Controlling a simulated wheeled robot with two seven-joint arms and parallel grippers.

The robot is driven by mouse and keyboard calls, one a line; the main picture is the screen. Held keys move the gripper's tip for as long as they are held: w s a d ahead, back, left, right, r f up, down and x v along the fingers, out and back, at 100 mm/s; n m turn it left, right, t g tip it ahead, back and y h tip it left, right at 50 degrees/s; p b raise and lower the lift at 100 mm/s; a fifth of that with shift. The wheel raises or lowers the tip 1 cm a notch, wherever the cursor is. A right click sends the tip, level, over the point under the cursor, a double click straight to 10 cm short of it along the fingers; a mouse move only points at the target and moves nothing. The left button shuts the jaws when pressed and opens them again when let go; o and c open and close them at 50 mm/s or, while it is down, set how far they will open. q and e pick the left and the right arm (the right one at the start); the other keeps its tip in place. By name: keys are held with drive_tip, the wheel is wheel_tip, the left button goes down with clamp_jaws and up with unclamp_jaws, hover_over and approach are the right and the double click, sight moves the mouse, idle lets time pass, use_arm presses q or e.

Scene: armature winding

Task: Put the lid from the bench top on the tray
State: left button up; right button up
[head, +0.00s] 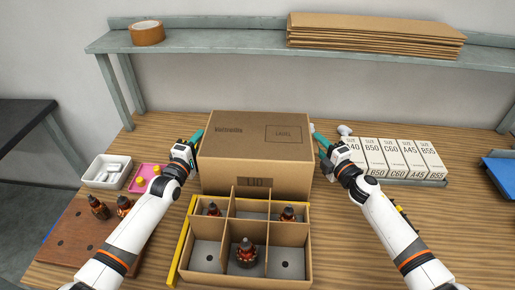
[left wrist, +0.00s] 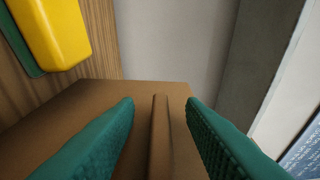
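The lid (head: 255,165) is a large brown cardboard box shape with printed marks, standing upright just behind the tray. The tray (head: 206,257) is an open cardboard box with dividers. Copper-wound parts (head: 246,252) sit in some of its compartments. My left gripper (head: 196,137) is at the lid's left side. In the left wrist view its green fingers (left wrist: 160,115) are apart, with a thin brown cardboard ridge (left wrist: 160,130) between them and gaps on both sides. My right gripper (head: 320,142) is at the lid's right side; its finger gap is not clear.
A white bin (head: 107,171), a pink tray (head: 148,178) and a brown board (head: 75,237) with wound parts lie left. A row of labelled white boxes (head: 392,158) stands right. A yellow strip (head: 180,243) runs along the tray. A shelf (head: 220,41) spans the back.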

use_arm(q)
clamp_jaws()
use_arm(e)
clamp_jaws()
use_arm(q)
drive_tip(key=shift+r, duration=0.15)
use_arm(e)
drive_tip(key=shift+r, duration=0.15)
